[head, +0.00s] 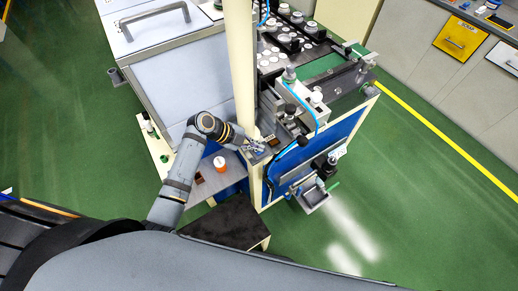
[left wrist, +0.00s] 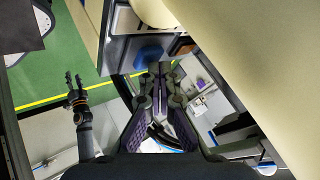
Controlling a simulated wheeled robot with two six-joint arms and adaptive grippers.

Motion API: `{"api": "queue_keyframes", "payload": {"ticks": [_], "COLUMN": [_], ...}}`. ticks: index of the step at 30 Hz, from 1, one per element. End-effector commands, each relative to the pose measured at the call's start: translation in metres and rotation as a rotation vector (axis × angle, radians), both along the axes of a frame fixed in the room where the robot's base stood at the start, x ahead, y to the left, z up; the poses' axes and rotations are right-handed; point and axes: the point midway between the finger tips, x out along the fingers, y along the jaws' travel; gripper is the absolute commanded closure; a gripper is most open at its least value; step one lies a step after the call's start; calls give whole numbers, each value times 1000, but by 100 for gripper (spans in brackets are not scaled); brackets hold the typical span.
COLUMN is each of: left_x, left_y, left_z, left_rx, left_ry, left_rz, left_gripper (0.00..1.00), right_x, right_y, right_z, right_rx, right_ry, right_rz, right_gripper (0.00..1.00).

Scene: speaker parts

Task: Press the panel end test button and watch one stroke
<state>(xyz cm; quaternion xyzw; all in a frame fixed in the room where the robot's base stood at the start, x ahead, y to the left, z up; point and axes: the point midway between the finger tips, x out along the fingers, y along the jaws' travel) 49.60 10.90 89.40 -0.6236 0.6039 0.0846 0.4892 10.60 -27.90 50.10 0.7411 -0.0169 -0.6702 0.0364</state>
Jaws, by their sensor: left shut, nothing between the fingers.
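My left gripper (head: 257,147) is shut and empty at the near corner of the machine (head: 311,152), by a small panel end (head: 272,142). In the head view it covers part of this panel, and I cannot make out the test button or whether the fingertips touch it. The left wrist view shows the closed fingertips (left wrist: 160,68) pointing at a dark-framed machine part. My right gripper (left wrist: 74,80) shows small in the left wrist view, its fingers apart and empty, away from the machine.
A cream post (head: 240,75) stands close beside my left gripper. A white and orange container (head: 220,163) sits on a low shelf left of it. A dark step (head: 228,222) stands below. Green floor (head: 420,190) is clear to the right.

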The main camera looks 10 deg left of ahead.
Motion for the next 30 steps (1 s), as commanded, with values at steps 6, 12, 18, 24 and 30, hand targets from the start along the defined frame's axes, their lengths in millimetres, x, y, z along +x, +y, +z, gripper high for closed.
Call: {"api": "queue_keyframes", "payload": {"ticks": [6,12,18,24,30], "left_x": [0,0,0,0,0], "left_y": [0,0,0,0,0], "left_z": [0,7,19,18,22], "left_rx": [0,0,0,0,0], "left_ry": [1,1,1,1,0], "left_rz": [0,-1,-1,-1,0], "left_gripper": [100,100,100,100,100], "right_x": [0,0,0,0,0], "right_y": [0,0,0,0,0], "right_z": [0,6,14,13,16], "right_rx": [0,0,0,0,0], "right_ry": [0,0,0,0,0], "right_rz": [0,0,0,0,0], "right_gripper": [60,60,60,60,60]}}
